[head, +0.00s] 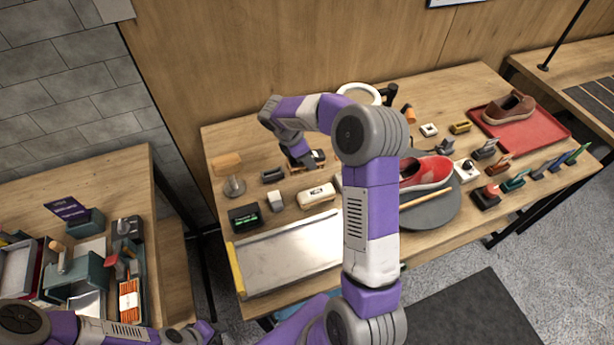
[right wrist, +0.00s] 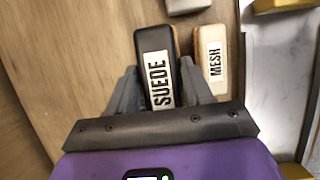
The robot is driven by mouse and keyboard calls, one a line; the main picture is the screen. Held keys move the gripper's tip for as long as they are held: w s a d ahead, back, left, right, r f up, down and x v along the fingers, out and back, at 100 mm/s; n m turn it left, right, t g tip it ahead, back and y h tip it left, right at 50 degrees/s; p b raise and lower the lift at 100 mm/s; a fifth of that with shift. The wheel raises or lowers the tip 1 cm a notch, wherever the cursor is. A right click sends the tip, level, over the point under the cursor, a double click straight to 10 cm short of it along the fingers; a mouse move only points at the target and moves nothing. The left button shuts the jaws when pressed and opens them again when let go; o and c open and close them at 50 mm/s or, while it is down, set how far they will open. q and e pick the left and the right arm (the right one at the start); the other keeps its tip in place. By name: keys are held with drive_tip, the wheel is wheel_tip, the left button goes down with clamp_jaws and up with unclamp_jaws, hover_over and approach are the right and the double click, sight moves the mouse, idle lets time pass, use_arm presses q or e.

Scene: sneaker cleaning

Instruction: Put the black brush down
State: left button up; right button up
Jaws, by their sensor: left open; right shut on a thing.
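The black brush (right wrist: 156,65) with a white SUEDE label is between the fingers of my right gripper (right wrist: 160,84), which is shut on it, in the right wrist view. In the head view my right gripper (head: 305,163) is low over the back left part of the wooden table; the brush is hard to make out there. I cannot tell whether the brush touches the table. My left gripper (head: 206,331) is open and away from the brush, at the lower left beside the side table.
A tan brush labelled MESH (right wrist: 214,60) lies close beside the black brush. A metal tray (head: 285,258) is at the table's front left. A red sneaker (head: 428,172) is on a round grey mat (head: 440,212). A side table (head: 100,185) with boxes stands left.

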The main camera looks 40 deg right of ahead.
wheel_tip(320, 180, down, 4)
drive_tip(key=shift+r, duration=0.1)
wheel_tip(320, 180, down, 4)
drive_tip(key=shift+b, duration=0.4)
drive_tip(key=o, duration=1.2)
drive_tip(key=shift+b, duration=0.3)
drive_tip(key=p+v, duration=0.1)
drive_tip(key=v, duration=0.6)
drive_tip(key=shift+s+a+r, duration=0.1)
drive_tip(key=shift+s+a, duration=0.05)
drive_tip(key=shift+a, duration=0.05)
